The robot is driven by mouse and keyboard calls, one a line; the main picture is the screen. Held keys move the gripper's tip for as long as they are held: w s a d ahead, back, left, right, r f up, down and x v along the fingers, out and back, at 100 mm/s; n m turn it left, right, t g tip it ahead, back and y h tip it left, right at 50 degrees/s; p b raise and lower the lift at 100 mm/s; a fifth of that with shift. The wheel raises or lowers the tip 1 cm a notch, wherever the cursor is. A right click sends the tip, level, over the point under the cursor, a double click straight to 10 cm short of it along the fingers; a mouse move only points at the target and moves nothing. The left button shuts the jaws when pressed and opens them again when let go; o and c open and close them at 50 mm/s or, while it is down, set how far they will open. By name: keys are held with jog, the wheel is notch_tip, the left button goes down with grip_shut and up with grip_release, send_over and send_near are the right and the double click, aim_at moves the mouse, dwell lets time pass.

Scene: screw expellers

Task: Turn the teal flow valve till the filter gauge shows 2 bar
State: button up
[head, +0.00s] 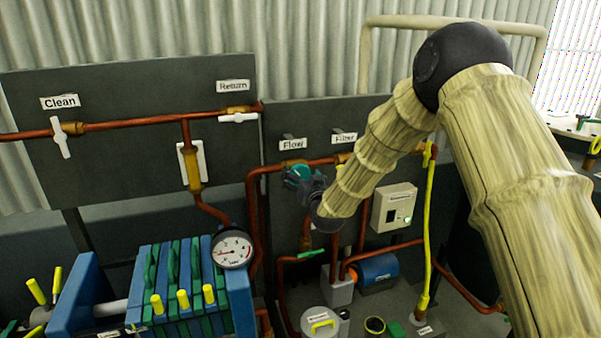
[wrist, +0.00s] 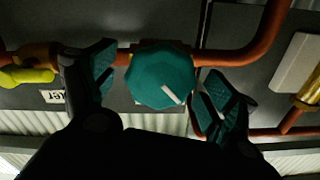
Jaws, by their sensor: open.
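The teal flow valve (wrist: 160,78) is a faceted round knob with a white pointer line, between my gripper's two fingers in the wrist view. My gripper (wrist: 157,88) is open, with one finger on each side of the knob; I cannot tell whether either touches it. In the head view my gripper (head: 302,182) is at the valve under the Flow label (head: 292,144), and hides much of it. The filter gauge (head: 232,249) is a round white dial above the blue and green filter plates; its needle is too small to read surely.
Copper pipes (head: 318,162) run across the dark panel around the valve. A yellow handle (wrist: 28,75) sits beside it in the wrist view. White valve handles (head: 60,138) are on the left panel. A grey switch box (head: 394,207) is right of my gripper.

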jog(key=shift+w+a, duration=0.1)
jog(key=shift+w, duration=0.3)
jog(key=c, duration=1)
jog(key=shift+b, duration=0.3)
